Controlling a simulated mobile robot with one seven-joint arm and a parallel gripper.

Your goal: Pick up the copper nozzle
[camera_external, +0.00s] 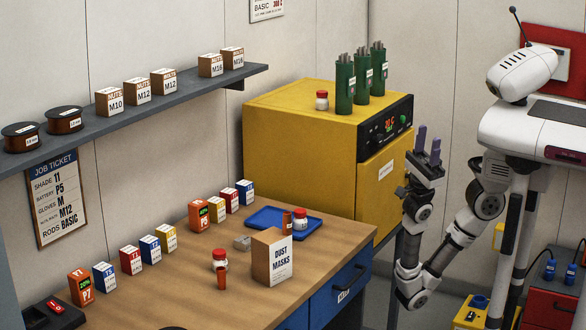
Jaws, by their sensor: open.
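A small copper-brown cylinder (222,278), which looks like a nozzle, stands upright on the workbench (180,295) in front of a white jar with a red lid (219,259). A second similar copper-brown cylinder (287,222) stands by the blue tray (262,220), partly behind the dust masks box; I cannot tell which of the two is the copper nozzle. My gripper (428,148) is open and empty, its fingers pointing up. It is raised in front of the yellow cabinet, to the right of the bench and well apart from both cylinders.
The dust masks box (272,259) stands near the bench's front edge. Another red-lidded jar (300,220) is at the tray. Several small coloured boxes line the bench's back. The yellow cabinet (290,140) carries green rod holders (345,85). A shelf (140,108) hangs above the bench.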

